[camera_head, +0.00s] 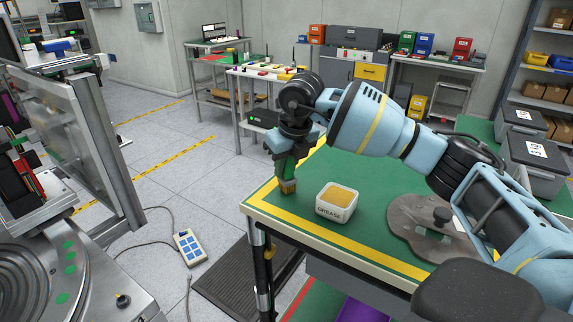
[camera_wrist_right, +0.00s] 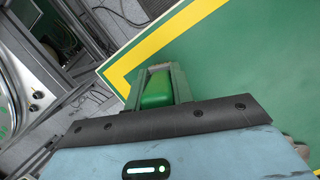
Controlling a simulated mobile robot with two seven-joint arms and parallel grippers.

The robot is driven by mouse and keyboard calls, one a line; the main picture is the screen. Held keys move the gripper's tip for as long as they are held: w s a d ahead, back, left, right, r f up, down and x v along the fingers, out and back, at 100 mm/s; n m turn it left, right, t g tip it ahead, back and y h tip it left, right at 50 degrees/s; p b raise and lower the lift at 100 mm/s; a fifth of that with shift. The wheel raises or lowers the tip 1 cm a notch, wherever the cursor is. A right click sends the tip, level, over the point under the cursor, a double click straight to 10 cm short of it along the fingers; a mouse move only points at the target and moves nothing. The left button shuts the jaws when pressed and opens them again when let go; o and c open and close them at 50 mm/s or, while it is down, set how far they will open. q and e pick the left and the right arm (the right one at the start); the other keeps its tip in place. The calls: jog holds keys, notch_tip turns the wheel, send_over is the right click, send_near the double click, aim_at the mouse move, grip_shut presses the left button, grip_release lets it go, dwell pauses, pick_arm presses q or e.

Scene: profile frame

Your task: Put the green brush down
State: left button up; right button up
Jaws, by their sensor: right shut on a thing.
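My right gripper (camera_head: 285,172) is shut on the green brush (camera_head: 291,180) and points down over the near left corner of the green-topped table (camera_head: 385,230). The brush hangs upright between the fingers, with its tan bristles lowest. I cannot tell whether the bristles touch the table top. In the right wrist view the green brush (camera_wrist_right: 157,90) sits between both fingers of the right gripper (camera_wrist_right: 158,72), over the table top (camera_wrist_right: 235,60) with its yellow border. My left gripper is not in view.
A white grease tub (camera_head: 337,203) with yellow contents stands just right of the brush. A grey irregular plate (camera_head: 408,222) lies farther right. The table's yellow-bordered edge is close to the gripper. A machine (camera_head: 85,130) stands at the left, across a floor gap.

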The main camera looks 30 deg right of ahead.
jog(key=shift+f, duration=0.15)
jog(key=o, duration=1)
jog(key=v, duration=1.2)
